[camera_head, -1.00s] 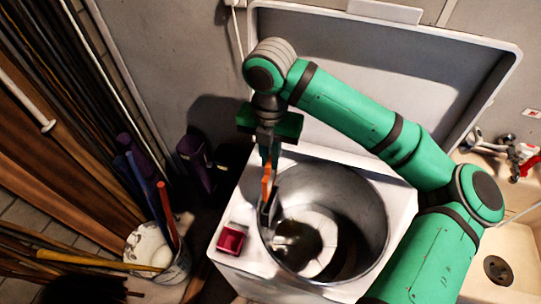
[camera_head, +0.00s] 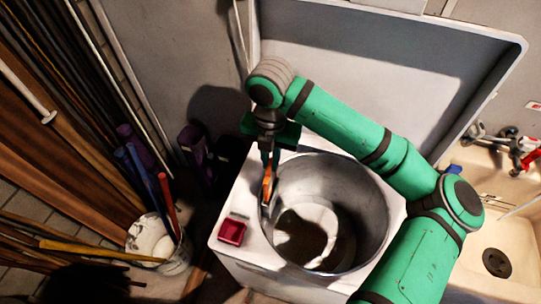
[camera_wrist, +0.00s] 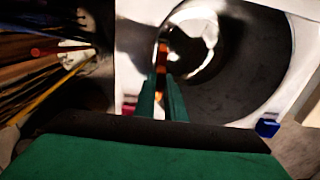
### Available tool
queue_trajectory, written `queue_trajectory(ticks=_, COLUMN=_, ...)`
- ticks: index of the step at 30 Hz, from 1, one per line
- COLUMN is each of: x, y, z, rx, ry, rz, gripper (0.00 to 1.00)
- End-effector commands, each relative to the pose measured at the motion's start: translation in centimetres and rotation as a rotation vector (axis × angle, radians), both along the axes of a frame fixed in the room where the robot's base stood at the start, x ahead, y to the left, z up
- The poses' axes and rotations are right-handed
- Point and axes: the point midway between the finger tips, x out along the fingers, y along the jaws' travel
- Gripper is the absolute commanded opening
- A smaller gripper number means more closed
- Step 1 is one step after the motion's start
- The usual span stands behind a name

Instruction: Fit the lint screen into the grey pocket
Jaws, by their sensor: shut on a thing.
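My gripper (camera_head: 270,158) points down at the left rim of the open metal drum. It is shut on the orange part of the lint screen (camera_head: 267,184). In the wrist view the orange part (camera_wrist: 161,56) shows just beyond my fingertips (camera_wrist: 161,78). A small grey piece shows below the orange at the drum's left rim. I cannot tell whether it is the screen's lower end or the grey pocket, nor whether the screen is inside the pocket.
The washer's drum (camera_head: 368,215) is open, its lid (camera_head: 400,60) raised behind. A red box (camera_head: 232,232) sits on the washer top, left of the drum. A bucket (camera_head: 165,250) and poles stand at left. A sink (camera_head: 490,225) is at right.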

Motion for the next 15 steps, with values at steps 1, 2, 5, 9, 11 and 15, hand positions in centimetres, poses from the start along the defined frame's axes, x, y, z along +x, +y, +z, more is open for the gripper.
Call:
queue_trajectory(ticks=1, x=0.0, y=0.0, z=-0.3, rx=0.002, ry=0.002, rz=-0.001, gripper=0.00)
queue_trajectory(ticks=2, x=-0.1, y=-0.1, z=-0.5, rx=0.002, ry=0.002, rz=-0.001, gripper=0.00)
queue_trajectory(ticks=5, x=0.0, y=-0.1, z=-1.1, rx=0.002, ry=0.002, rz=-0.002, gripper=0.00)
queue_trajectory(ticks=9, x=-0.1, y=0.0, z=-2.0, rx=0.001, ry=0.002, rz=0.001, gripper=0.00)
queue_trajectory(ticks=11, x=-0.1, y=0.0, z=-2.3, rx=0.002, ry=0.002, rz=0.001, gripper=0.00)
queue_trajectory(ticks=15, x=-0.1, y=0.1, z=-3.1, rx=0.002, ry=0.002, rz=0.002, gripper=0.00)
